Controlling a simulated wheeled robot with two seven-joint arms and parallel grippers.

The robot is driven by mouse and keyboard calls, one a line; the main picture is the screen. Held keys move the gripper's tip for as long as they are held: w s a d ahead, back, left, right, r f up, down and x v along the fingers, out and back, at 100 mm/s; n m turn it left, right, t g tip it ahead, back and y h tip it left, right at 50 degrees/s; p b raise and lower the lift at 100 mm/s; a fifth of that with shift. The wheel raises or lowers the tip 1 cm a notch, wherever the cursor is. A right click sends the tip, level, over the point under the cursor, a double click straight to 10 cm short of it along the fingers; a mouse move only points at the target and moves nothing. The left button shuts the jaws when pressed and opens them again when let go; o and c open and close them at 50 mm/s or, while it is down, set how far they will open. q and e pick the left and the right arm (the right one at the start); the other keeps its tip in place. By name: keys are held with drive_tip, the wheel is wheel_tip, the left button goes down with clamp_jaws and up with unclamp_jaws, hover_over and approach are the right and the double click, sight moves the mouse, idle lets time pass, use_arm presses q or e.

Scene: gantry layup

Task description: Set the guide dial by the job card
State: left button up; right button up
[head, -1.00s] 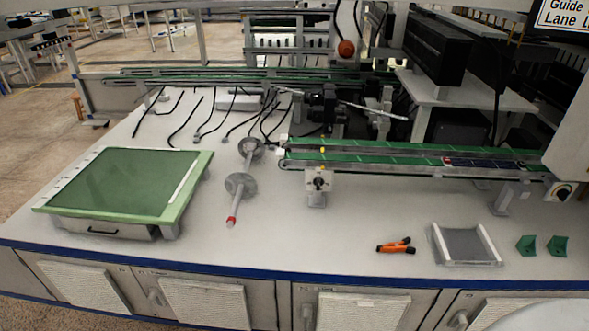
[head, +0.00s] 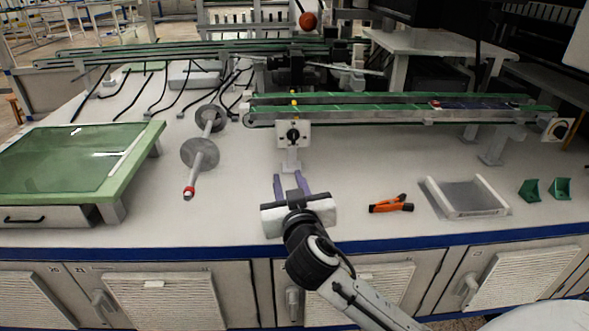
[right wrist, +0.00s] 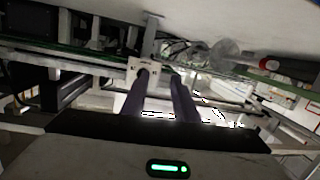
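A dial with a dark knob on a square white plate (head: 293,135) stands on a post under the left end of the front conveyor. A second round dark dial (head: 559,130) sits at the conveyor's right end. No label shows which is the guide dial. My right gripper (head: 288,181) is in front of and below the first dial, apart from it, with its two purple fingers open and empty. In the right wrist view the fingers (right wrist: 159,82) reach toward the white plate (right wrist: 131,67), which one finger partly covers. The job card is not in view now. My left gripper is not in view.
The front conveyor (head: 390,116) runs above the dial. Grey discs on a shaft (head: 200,154) lie left of it. An orange-handled tool (head: 391,204), a grey tray (head: 430,191) and green brackets (head: 560,188) lie right. A green-framed panel (head: 140,160) stands far left.

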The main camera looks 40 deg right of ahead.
sight(294, 134)
drive_tip(key=w+d+r+b, duration=0.1)
drive_tip(key=w+d, duration=0.1)
drive_tip(key=w, duration=0.1)
drive_tip(key=w+d+r+m+h+b, duration=0.1)
drive_tip(key=w+d, duration=0.2)
drive_tip(key=w+d+r+m+h, duration=0.1)
drive_tip(key=w+d+r, duration=0.1)
drive_tip(key=w, duration=0.1)
drive_tip(key=shift+w+d+b, duration=0.15)
drive_tip(key=shift+d+b, duration=0.25)
drive_tip(key=shift+c, duration=0.4)
clamp_jaws()
